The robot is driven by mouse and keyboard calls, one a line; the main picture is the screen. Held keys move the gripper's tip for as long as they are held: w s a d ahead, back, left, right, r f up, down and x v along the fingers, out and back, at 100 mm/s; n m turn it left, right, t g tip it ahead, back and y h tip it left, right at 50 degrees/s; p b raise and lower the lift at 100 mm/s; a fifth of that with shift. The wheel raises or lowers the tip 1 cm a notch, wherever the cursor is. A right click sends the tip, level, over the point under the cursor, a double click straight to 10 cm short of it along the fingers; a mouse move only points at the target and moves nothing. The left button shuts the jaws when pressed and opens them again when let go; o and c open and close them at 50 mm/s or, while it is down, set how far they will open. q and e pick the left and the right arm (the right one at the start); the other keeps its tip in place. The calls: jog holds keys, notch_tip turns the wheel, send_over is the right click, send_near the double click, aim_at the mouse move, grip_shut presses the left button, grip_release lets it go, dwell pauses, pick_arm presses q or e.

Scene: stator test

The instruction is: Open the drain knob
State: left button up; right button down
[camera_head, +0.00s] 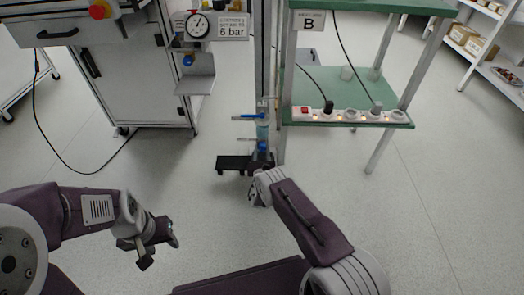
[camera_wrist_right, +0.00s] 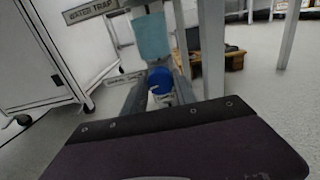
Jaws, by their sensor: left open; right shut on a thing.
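The blue drain knob (camera_wrist_right: 160,82) sits below the light blue water trap bowl (camera_wrist_right: 151,37) in the right wrist view. My right gripper (camera_wrist_right: 160,97) is shut on the knob, with one finger on each side of it. In the head view my right gripper (camera_head: 262,163) is at the foot of the post, under the water trap (camera_head: 262,128), and my arm hides part of it. My left gripper (camera_head: 160,249) is open and empty over the floor at the lower left.
A grey cabinet (camera_head: 140,90) with a pressure gauge (camera_head: 197,25) stands left of the post. A green bench (camera_head: 330,88) with a power strip (camera_head: 350,116) stands right. A black footplate (camera_head: 232,163) is beside my right gripper. The floor near my left gripper is clear.

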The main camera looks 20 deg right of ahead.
jog(key=n, duration=0.4)
jog(key=shift+n, duration=0.3)
jog(key=n, duration=0.3)
jog(key=shift+a+f+n, duration=0.1)
jog(key=shift+n, duration=0.2)
jog(key=n, duration=0.3)
jog(key=shift+n, duration=0.3)
jog(key=shift+f+n, duration=0.1)
jog(key=shift+n, duration=1.8)
jog(key=c, duration=1)
grip_release()
jog(key=shift+o, duration=0.2)
